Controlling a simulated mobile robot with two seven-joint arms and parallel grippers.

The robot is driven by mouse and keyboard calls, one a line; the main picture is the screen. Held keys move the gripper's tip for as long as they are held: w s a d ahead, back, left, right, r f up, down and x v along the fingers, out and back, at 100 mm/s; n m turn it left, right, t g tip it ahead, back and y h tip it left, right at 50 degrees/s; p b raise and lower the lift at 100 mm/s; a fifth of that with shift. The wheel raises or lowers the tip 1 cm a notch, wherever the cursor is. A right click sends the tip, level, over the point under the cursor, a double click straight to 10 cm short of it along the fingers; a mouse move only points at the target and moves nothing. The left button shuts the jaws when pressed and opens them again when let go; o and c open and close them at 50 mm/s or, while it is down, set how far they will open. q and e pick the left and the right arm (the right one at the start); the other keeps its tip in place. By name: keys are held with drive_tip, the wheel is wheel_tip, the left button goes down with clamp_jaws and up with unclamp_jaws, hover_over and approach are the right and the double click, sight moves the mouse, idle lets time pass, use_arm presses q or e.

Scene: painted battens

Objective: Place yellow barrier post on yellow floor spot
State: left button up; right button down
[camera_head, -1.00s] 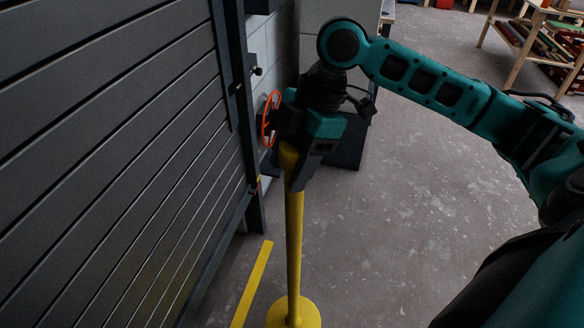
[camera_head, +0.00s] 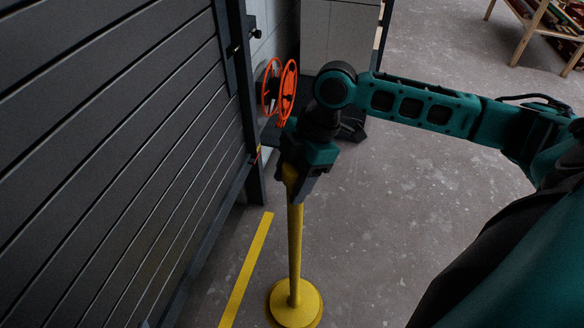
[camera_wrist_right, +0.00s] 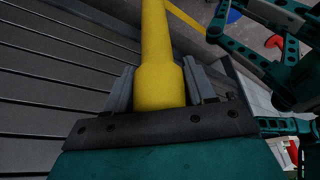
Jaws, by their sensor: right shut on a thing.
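The yellow barrier post (camera_head: 295,245) stands about upright, with a round yellow base (camera_head: 295,304) at the bottom of the head view. My right gripper (camera_head: 300,178) is shut on the post's upper end. In the right wrist view the post (camera_wrist_right: 160,50) runs between the two grey fingers of my right gripper (camera_wrist_right: 162,88). No separate yellow floor spot shows clearly; I cannot tell whether one lies under the base, or whether the base touches the floor. My left gripper is not in view.
A dark slatted shutter (camera_head: 110,170) fills the left side. A yellow floor line (camera_head: 246,270) runs between it and the post. Orange hoops (camera_head: 287,92) are near the wall behind my gripper. A wooden rack (camera_head: 540,35) stands far right. Grey floor right of the post is clear.

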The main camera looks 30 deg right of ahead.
wheel_tip(320, 180, down, 2)
drive_tip(key=shift+w+f, duration=0.1)
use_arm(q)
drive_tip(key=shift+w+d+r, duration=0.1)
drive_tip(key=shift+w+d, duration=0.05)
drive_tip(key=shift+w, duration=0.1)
use_arm(e)
drive_tip(key=shift+c, duration=1.9)
unclamp_jaws()
drive_tip(key=shift+f, duration=0.2)
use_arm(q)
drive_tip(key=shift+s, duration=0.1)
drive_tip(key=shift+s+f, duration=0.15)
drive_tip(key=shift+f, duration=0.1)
use_arm(e)
drive_tip(key=shift+r, duration=0.15)
use_arm(q)
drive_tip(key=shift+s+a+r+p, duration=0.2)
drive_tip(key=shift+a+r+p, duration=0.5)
drive_tip(key=shift+p, duration=0.55)
use_arm(e)
drive_tip(key=v, duration=1.2)
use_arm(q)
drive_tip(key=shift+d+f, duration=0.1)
